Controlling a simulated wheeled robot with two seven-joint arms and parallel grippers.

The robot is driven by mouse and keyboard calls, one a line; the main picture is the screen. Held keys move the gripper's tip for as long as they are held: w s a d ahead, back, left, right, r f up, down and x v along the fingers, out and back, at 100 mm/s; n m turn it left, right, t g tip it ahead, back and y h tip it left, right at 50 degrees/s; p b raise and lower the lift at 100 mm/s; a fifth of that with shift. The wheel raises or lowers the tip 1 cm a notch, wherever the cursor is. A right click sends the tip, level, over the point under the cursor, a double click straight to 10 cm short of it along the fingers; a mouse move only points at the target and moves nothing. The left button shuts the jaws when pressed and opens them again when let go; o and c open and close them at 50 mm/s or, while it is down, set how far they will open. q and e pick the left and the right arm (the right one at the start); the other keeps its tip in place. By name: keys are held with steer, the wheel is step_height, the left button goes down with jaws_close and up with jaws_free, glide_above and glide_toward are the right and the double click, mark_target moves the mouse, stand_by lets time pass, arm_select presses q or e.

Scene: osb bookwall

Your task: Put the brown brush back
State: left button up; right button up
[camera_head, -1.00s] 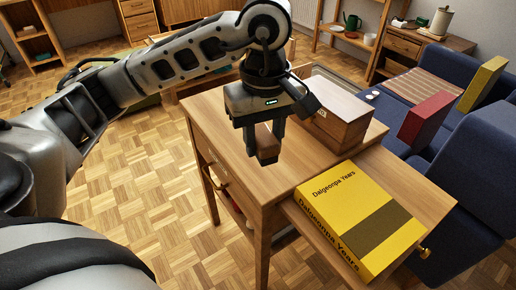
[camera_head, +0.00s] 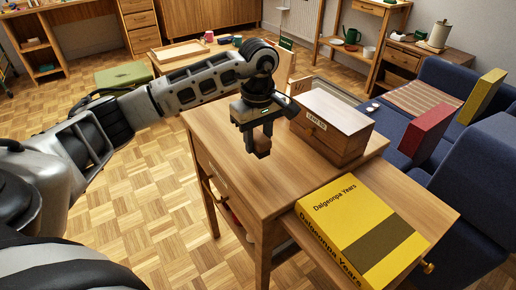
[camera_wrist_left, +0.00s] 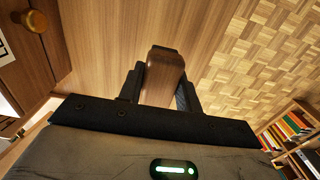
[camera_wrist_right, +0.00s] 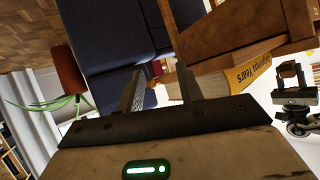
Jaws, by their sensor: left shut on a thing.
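The brown brush (camera_head: 262,146) is held by my left gripper (camera_head: 257,143) over the wooden table (camera_head: 235,122), left of the small wooden box. In the left wrist view the brush (camera_wrist_left: 164,72) shows as a brown block between the two dark fingers. Only part of it shows; the rest is hidden by the gripper. I cannot tell whether it touches the tabletop. My right gripper (camera_wrist_right: 158,78) shows only in its own wrist view, with its fingers apart and nothing between them.
The wooden box (camera_head: 337,143) with a label and knob stands right of my left gripper. A yellow book (camera_head: 350,215) lies at the table's front right. A blue sofa (camera_head: 455,160) with a red book (camera_head: 427,130) stands right. The tabletop left of the box is clear.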

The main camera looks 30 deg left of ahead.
mark_target(258, 149)
arm_select(q)
steer(key=shift+w+a+f, duration=0.15)
steer(key=shift+f, duration=0.1)
step_height(258, 149, down, 3)
steer(key=shift+f, duration=0.1)
steer(key=shift+f, duration=0.15)
steer(key=o, duration=1)
steer(key=shift+c, duration=0.2)
